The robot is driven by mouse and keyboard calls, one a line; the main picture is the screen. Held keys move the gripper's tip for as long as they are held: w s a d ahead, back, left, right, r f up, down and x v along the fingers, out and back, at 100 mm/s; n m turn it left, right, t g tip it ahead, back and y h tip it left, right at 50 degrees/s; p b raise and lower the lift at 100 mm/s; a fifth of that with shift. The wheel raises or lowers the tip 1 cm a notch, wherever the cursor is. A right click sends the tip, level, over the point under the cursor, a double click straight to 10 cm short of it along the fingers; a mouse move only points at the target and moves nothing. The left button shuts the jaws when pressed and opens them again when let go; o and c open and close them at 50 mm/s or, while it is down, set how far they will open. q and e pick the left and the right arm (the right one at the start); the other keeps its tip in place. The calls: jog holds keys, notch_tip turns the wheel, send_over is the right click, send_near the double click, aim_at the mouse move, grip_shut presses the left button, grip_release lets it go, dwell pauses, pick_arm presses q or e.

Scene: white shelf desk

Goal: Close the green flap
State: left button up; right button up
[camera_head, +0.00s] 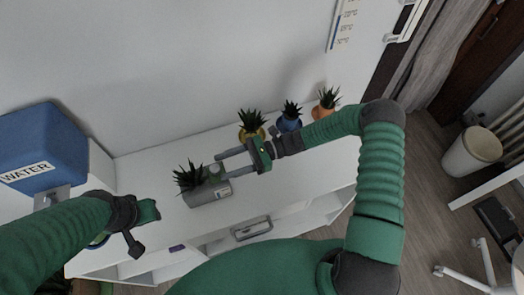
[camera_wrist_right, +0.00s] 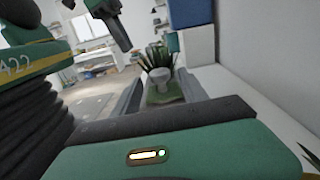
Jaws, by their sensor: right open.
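A small grey box (camera_head: 219,190) lies on the white desk top, with a green part that looks like the flap (camera_head: 214,171) at its back right. In the right wrist view the green flap (camera_wrist_right: 157,98) bears a round grey knob (camera_wrist_right: 161,76). My right gripper (camera_head: 221,166) is open, with its fingers reaching left over the flap's area; contact cannot be told. The flap shows between the fingers in the wrist view. My left gripper (camera_head: 150,212) is at the left, apart from the box; its jaws are not clear.
A spiky plant (camera_head: 187,178) stands at the box's left end. Potted plants in yellow (camera_head: 252,134), blue (camera_head: 289,122) and orange (camera_head: 325,111) stand along the wall behind my right arm. A blue WATER container (camera_head: 45,145) is at far left.

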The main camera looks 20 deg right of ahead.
jog(key=d+b, duration=0.2)
jog(key=d, duration=1.3)
jog(key=shift+w, duration=0.25)
jog(key=shift+a+f, duration=0.1)
